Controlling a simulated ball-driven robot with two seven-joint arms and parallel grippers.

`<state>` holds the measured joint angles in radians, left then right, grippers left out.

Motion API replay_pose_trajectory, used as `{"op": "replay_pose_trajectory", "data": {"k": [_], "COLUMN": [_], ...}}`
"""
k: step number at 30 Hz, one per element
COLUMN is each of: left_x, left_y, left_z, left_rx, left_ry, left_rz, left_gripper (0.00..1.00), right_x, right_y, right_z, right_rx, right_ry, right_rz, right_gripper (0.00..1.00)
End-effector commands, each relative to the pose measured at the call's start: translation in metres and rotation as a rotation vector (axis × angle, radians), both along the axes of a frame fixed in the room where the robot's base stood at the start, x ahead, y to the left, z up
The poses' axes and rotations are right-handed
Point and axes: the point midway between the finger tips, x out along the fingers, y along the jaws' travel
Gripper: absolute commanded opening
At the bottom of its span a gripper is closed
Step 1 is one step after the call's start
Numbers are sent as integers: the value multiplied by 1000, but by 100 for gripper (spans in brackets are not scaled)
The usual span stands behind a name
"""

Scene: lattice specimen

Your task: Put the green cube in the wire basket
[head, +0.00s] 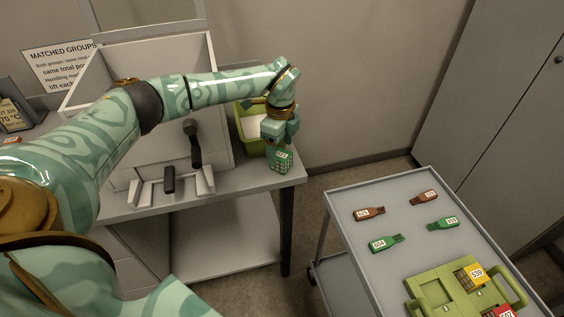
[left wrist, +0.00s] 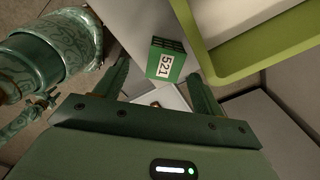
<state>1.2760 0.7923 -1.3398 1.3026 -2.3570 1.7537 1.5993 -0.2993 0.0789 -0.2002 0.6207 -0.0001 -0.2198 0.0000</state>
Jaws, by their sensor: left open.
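The green cube (head: 284,161) has a lattice face and a white label, and is near the right corner of the grey bench. In the left wrist view the green cube (left wrist: 167,61) reads 521 and shows between and just beyond the fingertips. My left gripper (head: 281,146) points down over it. In the left wrist view my left gripper (left wrist: 160,75) has its fingers apart, with gaps beside the cube. I cannot tell whether the cube touches a finger. I cannot make out a wire basket in either view. My right gripper is not in view.
A lime bin (head: 242,123) stands behind the cube; its rim (left wrist: 212,66) is close in the left wrist view. A white-walled enclosure (head: 212,113) is left. The cart (head: 345,200) holds several labelled tags and a lime tray (head: 418,285) with yellow (head: 470,276) and red (head: 500,312) blocks.

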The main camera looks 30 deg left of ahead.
Motion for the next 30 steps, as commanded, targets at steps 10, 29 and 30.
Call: {"op": "replay_pose_trajectory", "data": {"k": [10,29,30], "left_x": [6,6,6], "left_y": [1,1,2], "left_z": [-49,-48,-47], "left_rx": [-1,0,0], "left_ry": [2,0,0], "left_rz": [0,-1,-1], "left_gripper": [69,17,17], "right_x": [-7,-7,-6], "right_y": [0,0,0], "right_z": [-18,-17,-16], "right_rx": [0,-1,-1], "right_ry": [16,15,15], "right_rz": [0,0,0], "right_gripper": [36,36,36]}}
